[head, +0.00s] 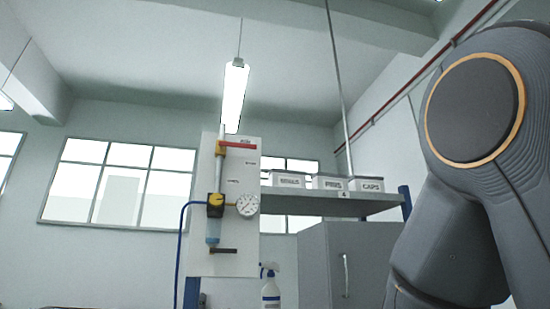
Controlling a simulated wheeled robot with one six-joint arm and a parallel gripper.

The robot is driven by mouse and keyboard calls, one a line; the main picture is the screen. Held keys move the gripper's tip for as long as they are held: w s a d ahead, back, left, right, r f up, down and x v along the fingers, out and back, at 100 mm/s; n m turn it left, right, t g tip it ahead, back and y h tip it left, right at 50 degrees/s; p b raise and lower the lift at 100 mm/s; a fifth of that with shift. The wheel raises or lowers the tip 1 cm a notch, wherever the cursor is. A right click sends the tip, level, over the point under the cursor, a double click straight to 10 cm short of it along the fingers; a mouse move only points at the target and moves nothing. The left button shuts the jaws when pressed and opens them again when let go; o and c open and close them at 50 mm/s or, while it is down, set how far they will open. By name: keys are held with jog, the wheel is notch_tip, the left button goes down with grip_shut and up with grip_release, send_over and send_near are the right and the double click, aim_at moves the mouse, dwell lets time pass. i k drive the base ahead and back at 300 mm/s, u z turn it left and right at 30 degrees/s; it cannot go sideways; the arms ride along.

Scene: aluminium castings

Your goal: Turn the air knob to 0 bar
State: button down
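A white panel (243,262) stands upright at mid-picture and carries an air unit. A yellow part (216,200), perhaps the air knob, sits on the unit above a translucent blue bowl (213,231). A round white gauge (247,205) is joined at its right; its needle and numbers are too small to read. A red lever (237,145) lies level near the panel's top, and a small black handle (222,250) lies near the bowl's foot. My gripper is out of view; only my arm shows at the right, apart from the panel.
A blue hose (180,245) hangs left of the panel. A grey shelf (330,205) behind holds labelled boxes (368,184). A grey cabinet (345,260) stands below it. A spray bottle (270,289) stands at the panel's lower right. The space left of the hose looks open.

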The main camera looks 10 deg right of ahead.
aim_at(215, 201)
jog(key=z, duration=1.8)
jog(key=i, duration=0.4)
jog(key=u, duration=1.9)
